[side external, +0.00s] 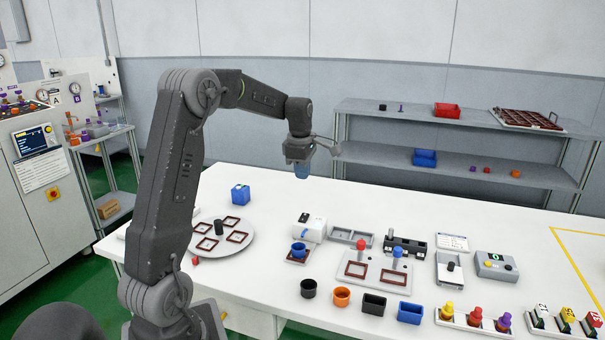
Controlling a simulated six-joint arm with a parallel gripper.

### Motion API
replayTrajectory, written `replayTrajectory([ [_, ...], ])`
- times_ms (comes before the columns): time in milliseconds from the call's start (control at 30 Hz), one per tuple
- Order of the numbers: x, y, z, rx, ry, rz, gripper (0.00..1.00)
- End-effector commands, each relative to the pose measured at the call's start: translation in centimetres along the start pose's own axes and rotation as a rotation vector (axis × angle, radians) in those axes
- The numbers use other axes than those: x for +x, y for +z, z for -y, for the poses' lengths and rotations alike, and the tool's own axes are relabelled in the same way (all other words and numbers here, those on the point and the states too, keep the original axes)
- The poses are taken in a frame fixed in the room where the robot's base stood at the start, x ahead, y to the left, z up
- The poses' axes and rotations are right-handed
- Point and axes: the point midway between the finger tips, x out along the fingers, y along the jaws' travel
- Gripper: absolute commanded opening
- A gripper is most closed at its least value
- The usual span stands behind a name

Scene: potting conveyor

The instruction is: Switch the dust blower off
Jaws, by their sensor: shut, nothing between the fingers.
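My gripper (301,172) hangs shut and empty above the white table, pointing down, well above the things on it. A blue pot (298,250) sits on a small dark-red-framed base in front of that unit. A grey plate with a dark knob (450,266) and a grey box with a green display and a yellow button (496,265) stand further right. I cannot tell which control belongs to the blower, nor its state.
A fixture with red and blue knobs (354,273) stands mid-table. Several pots, including an orange one (342,296), line the front. A shelf (375,155) stands behind.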

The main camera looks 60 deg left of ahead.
Motion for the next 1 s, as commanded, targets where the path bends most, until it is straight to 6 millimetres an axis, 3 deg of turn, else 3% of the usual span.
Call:
replayTrajectory([
  [267, 0.1, -0.4, -1.6, -0.001, 0.005, 0.001, 0.0],
  [633, 0.8, -0.4, -1.5, -0.001, 0.003, 0.0, 0.0],
  [767, 2.6, -0.4, -1.4, -0.001, -0.001, 0.0, 0.0],
  [1000, 7.6, -0.4, -1.4, -0.001, -0.001, 0.0, 0.0],
])
